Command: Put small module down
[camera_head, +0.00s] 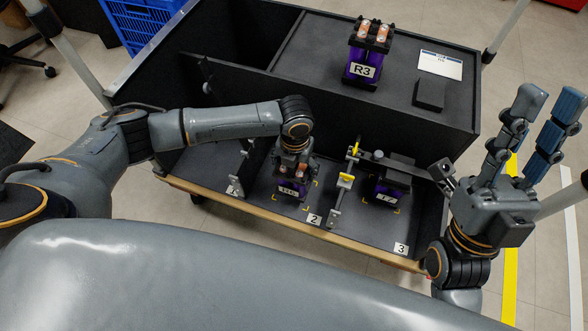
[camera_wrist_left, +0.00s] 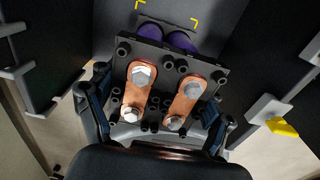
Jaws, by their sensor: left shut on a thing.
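The small module is a dark block with a purple body and two copper busbars with silver bolts. It shows in the head view (camera_head: 291,188) and, close up, in the left wrist view (camera_wrist_left: 165,92). My left gripper (camera_head: 293,168) is shut on it, with fingers on both sides of the block in the wrist view. The module is inside the compartment labelled 2 (camera_head: 314,219), by yellow corner marks on the floor. I cannot tell whether its underside touches the floor. My right gripper (camera_head: 550,97) is open and empty, with fingers raised at the right.
A purple module (camera_head: 388,185) stands in compartment 3, right of a divider with a yellow-handled latch (camera_head: 345,181). A larger module labelled R3 (camera_head: 368,52) stands on the upper shelf near a white card (camera_head: 440,64) and a black block (camera_head: 430,94). Compartment 1 looks empty.

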